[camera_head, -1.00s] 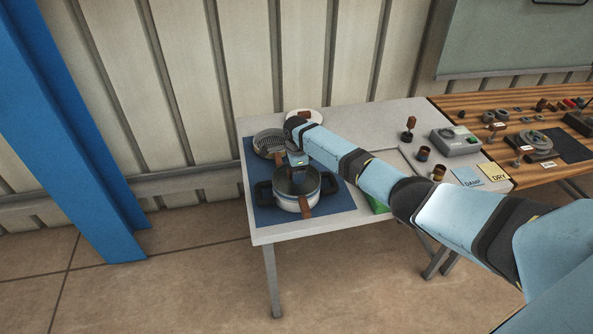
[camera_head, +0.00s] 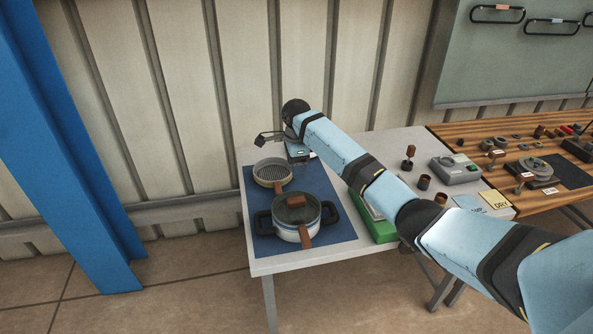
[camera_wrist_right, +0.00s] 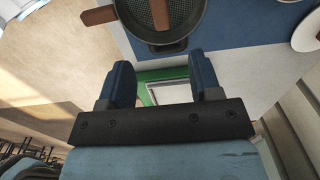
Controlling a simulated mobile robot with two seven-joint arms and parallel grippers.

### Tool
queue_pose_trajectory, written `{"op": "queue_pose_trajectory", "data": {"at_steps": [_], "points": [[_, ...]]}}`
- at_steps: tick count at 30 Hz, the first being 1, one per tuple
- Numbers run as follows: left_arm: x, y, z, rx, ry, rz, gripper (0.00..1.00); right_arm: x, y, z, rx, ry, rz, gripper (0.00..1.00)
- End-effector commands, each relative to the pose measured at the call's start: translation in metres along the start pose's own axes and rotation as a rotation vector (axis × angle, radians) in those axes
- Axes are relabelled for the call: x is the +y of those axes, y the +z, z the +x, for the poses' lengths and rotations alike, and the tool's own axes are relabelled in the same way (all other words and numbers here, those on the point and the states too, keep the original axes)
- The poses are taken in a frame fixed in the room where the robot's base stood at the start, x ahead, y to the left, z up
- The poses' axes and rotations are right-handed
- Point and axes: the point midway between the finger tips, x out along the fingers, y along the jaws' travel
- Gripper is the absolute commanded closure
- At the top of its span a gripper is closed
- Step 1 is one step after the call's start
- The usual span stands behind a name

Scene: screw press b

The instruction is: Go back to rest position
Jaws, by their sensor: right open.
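My right arm reaches in from the right in the head view. Its gripper (camera_head: 278,142) is raised above the far edge of the table, behind the pot, partly hidden by the wrist. In the right wrist view the gripper (camera_wrist_right: 165,76) shows two blue fingers spread apart with nothing between them. The lidded pot (camera_head: 290,232) stands upright on the blue mat (camera_head: 334,216), apart from the gripper. The pot's edge and brown handle (camera_wrist_right: 101,15) also show in the right wrist view. My left gripper is not in view.
A round strainer-like pan (camera_head: 272,173) sits behind the pot. A green box (camera_head: 380,231) lies under my arm. A grey device (camera_head: 455,169) and brown-handled tools stand to the right, beside a wooden bench (camera_head: 470,135) with several parts. A blue post (camera_head: 75,150) stands left; floor between is clear.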

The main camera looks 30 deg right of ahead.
Motion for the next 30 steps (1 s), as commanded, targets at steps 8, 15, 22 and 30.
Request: {"op": "queue_pose_trajectory", "data": {"at_steps": [8,15,22,30], "points": [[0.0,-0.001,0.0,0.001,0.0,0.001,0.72,0.0,0.0,0.0,0.0,0.0,0.0,0.42],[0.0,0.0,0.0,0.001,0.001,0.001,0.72,0.037,0.017,0.039,-0.003,-0.008,-0.195,0.42],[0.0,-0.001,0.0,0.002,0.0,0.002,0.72,0.145,0.045,0.109,-0.023,-0.07,-0.705,0.42],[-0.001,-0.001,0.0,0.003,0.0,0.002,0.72,0.282,0.044,0.139,-0.015,-0.18,-1.246,0.42]]}}
